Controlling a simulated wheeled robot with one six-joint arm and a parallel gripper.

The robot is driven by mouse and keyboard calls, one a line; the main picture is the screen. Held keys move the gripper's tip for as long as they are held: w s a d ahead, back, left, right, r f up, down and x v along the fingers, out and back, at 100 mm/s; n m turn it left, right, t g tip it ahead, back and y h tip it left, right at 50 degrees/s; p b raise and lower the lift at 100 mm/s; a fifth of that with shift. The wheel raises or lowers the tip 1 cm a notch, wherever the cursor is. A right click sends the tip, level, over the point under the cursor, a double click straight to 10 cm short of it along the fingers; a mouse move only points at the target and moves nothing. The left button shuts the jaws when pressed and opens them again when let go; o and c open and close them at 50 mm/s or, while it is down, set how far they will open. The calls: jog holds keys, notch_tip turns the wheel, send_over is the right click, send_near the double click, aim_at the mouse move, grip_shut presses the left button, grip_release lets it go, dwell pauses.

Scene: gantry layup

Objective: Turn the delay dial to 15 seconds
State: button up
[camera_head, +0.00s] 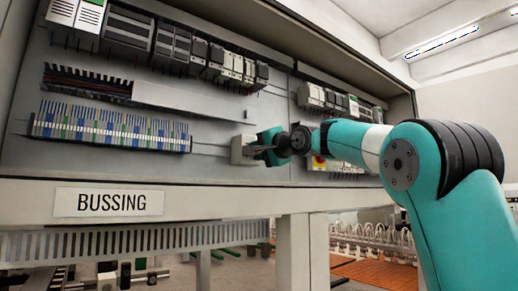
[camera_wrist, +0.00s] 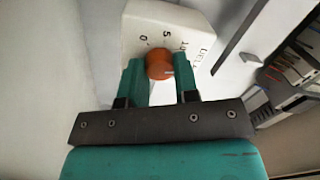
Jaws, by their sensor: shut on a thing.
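The delay dial (camera_wrist: 159,64) is an orange round knob on a white box (camera_wrist: 137,22) in the wrist view. My gripper (camera_wrist: 160,68) has one teal finger on each side of the knob, closed on it. Marks 0, 5 and what looks like 10 show above the knob, with a partly hidden "DEL..." label at the right. A pale line on the knob points to the right, towards the right finger; the scale there is hidden. In the head view the white box (camera_head: 240,150) is on the panel, with my gripper (camera_head: 262,149) against its right side; the knob is hidden there.
A row of blue, white and green terminals (camera_head: 110,128) lies left of the box, below a grey wiring duct (camera_head: 190,99). Modules (camera_head: 180,45) line the panel top. A red and yellow switch (camera_head: 318,162) is right of my gripper. A "BUSSING" sign (camera_head: 108,203) is below.

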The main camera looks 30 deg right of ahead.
jog(key=shift+m, duration=1.2)
jog(key=o, duration=0.9)
jog(key=s+b, duration=0.2)
jog(key=s, duration=0.3)
jog(key=s+d+b, duration=0.1)
jog(key=s+b, duration=0.1)
jog(key=s, duration=0.4)
jog(key=s+b, duration=0.3)
jog(key=s, duration=0.3)
jog(key=shift+s+d+f, duration=0.2)
jog(key=shift+f, duration=0.2)
